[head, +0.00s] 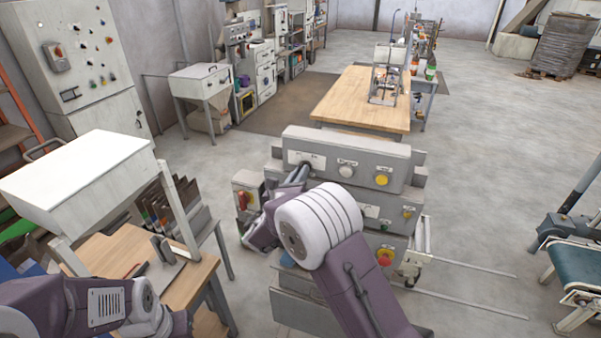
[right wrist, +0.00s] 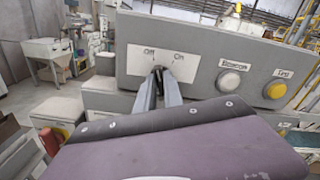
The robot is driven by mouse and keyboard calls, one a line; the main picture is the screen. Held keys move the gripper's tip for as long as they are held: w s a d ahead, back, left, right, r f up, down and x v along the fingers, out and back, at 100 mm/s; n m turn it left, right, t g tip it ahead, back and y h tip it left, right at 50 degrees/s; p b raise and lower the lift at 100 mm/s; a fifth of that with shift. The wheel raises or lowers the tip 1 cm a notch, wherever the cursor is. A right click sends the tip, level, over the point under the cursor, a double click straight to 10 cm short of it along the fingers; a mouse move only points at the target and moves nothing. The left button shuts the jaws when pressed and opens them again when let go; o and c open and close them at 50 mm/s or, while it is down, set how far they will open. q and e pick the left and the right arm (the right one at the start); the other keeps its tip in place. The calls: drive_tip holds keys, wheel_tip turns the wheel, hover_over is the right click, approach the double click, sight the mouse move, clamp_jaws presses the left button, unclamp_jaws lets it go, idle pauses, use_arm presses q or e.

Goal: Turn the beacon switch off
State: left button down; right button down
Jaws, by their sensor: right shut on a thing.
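The beacon switch (right wrist: 158,70) is a small dark knob on a white plate marked Off and On, on the grey control box (head: 345,150). My right gripper (right wrist: 160,84) is shut on the knob, and its fingers hide most of it. I cannot tell which label the knob points to. In the head view my right gripper (head: 303,169) reaches the left part of the box front. A white lamp (right wrist: 229,81) labelled Beacon and a yellow button (right wrist: 275,90) marked Test sit right of the switch. My left arm shows at the lower left; its jaws are not visible.
Below the box are further grey housings with a yellow knob (head: 407,214) and a red button (head: 385,257). A box with a red switch (head: 243,200) stands left of my right gripper. A wooden bench (head: 366,98) lies behind. Open floor (head: 480,180) is to the right.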

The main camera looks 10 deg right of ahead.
drive_tip(key=shift+r+n, duration=0.1)
drive_tip(key=shift+n, duration=0.8)
drive_tip(key=c, duration=1.5)
unclamp_jaws()
drive_tip(key=shift+w, duration=0.1)
drive_tip(key=shift+o, duration=0.2)
drive_tip(key=b+v, duration=0.2)
drive_tip(key=v, duration=0.7)
drive_tip(key=shift+d+b, duration=0.1)
drive_tip(key=shift+b, duration=0.2)
